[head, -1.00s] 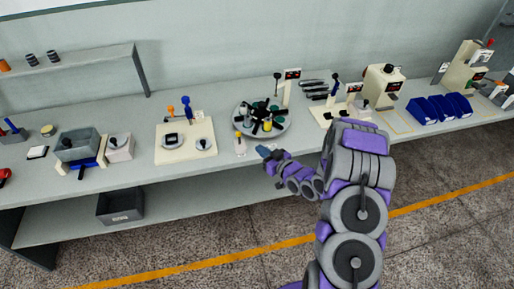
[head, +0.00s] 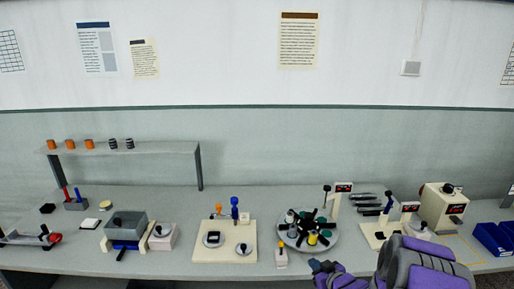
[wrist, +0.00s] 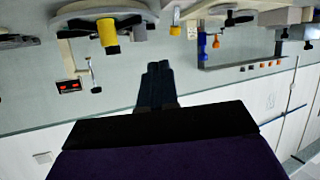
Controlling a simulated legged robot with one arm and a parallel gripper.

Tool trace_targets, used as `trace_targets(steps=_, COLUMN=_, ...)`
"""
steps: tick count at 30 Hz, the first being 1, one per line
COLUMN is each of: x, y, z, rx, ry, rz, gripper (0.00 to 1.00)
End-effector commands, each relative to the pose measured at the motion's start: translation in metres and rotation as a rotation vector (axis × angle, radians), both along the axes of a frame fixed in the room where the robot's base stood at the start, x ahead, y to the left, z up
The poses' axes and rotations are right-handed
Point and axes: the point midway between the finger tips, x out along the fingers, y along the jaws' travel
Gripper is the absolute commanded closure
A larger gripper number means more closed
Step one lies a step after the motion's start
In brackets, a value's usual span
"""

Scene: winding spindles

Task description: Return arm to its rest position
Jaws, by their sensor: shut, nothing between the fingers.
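My arm (head: 420,265) reaches in from the bottom right of the head view. My gripper (head: 316,265) is low at the bench's front edge, just right of a small pale block with a yellow top (head: 281,258). In the wrist view, which is upside down, the two dark fingers of my gripper (wrist: 158,72) lie together with nothing between them. The fingertips do not visibly touch anything.
The round turntable (head: 329,243) with spindles stands behind my gripper. A cream plate (head: 210,254) with dials is to the left, a cream machine (head: 442,207) and blue bins (head: 492,238) to the right. A shelf (head: 170,148) stands at the back left.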

Motion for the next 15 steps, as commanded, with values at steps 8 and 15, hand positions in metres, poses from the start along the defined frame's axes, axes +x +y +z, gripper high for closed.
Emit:
trace_targets(steps=8, x=-0.026, y=-0.015, z=0.039, rx=-0.206, ry=0.235, rz=-0.12, gripper=1.0)
trace_targets(steps=15, x=-0.081, y=-0.029, z=0.074, rx=-0.302, ry=0.453, rz=-0.244, gripper=1.0)
